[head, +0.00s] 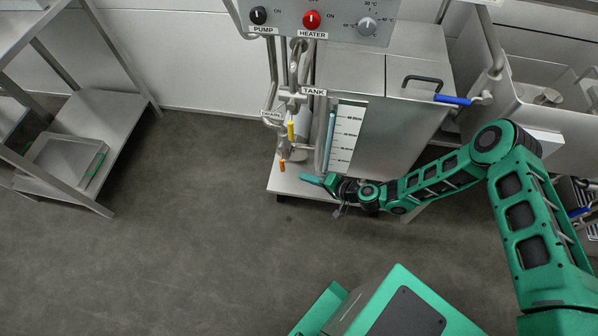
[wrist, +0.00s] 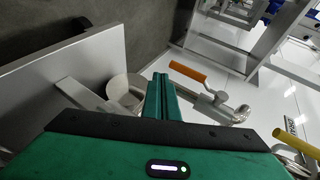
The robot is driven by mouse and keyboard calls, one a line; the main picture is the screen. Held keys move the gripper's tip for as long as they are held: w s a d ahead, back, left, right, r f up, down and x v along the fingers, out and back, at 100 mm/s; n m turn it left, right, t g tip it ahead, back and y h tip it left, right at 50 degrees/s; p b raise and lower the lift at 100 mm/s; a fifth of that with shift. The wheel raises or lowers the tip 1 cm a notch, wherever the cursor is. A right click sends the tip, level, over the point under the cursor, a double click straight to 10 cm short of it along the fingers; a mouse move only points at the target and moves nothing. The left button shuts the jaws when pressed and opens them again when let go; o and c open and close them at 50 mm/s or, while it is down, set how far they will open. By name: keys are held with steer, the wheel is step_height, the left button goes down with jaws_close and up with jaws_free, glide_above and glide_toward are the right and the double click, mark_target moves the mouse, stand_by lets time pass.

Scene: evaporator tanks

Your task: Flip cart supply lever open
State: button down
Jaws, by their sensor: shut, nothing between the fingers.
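No label reading "cart supply" is legible, so I cannot tell which lever it is. An orange lever (head: 282,166) hangs low on the pipework in front of the tank; in the wrist view its handle (wrist: 188,73) lies just right of my fingertips, with a small gap apparent. A yellow lever (head: 291,130) sits above it and shows at the right edge of the wrist view (wrist: 295,145). A blue lever (head: 453,100) points left from a pipe at the tank's right. My gripper (head: 312,179) is shut and empty, low in front of the tank, right of the orange lever.
The steel tank (head: 400,115) with a level gauge (head: 345,135) stands behind my gripper on a low white base (head: 285,180). A panel (head: 325,18) with pump and heater knobs is above. A steel rack (head: 100,110) stands left. The floor between is clear.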

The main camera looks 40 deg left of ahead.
steer(key=w+d, duration=0.1)
steer(key=d, duration=0.6)
steer(key=shift+w+d, duration=0.3)
steer(key=shift+d, duration=0.05)
